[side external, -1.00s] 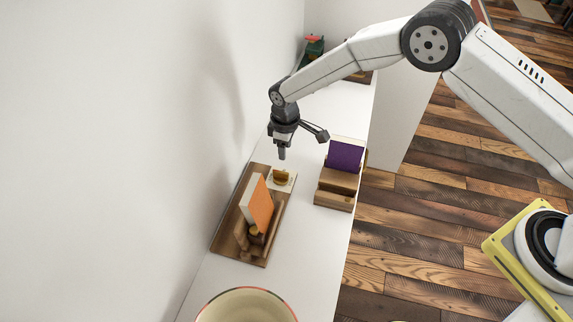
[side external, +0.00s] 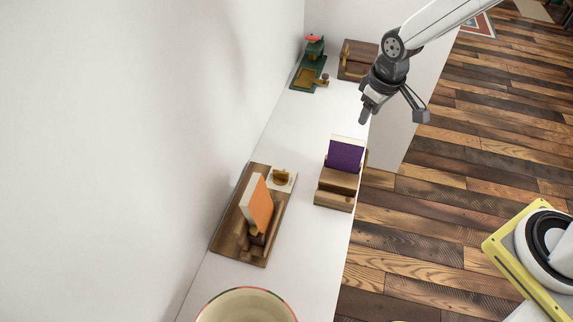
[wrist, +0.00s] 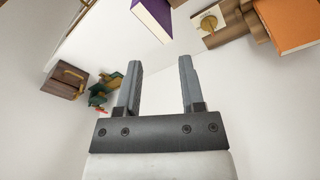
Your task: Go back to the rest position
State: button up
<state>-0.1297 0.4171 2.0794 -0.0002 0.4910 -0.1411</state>
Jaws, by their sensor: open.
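My gripper (side external: 366,112) hangs in the air over the right edge of the white shelf, above and behind the purple book. In the wrist view my gripper (wrist: 160,72) shows two parallel fingers apart with nothing between them. The orange book (side external: 257,204) leans on a wooden stand (side external: 232,238) on the shelf, well away from the gripper. The purple book (side external: 345,154) sits in a wooden holder (side external: 333,198); it also shows at the top of the wrist view (wrist: 154,16).
A green and brass device (side external: 308,72) and a wooden box with a handle (side external: 357,60) stand at the far end of the white shelf (side external: 298,240). A round bowl (side external: 245,305) is at the near end. A brass piece (side external: 282,178) sits on the stand's white pad.

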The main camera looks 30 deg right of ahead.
jog(key=s+d+r+m, duration=0.1)
jog(key=s+d, duration=0.1)
jog(key=s, duration=0.4)
jog(key=s+d+r+m, duration=0.1)
jog(key=s+d+m, duration=0.1)
jog(key=s, duration=0.4)
jog(key=shift+s+d+r+t, duration=0.35)
jog(key=shift+d+t, duration=0.05)
jog(key=shift+d, duration=0.25)
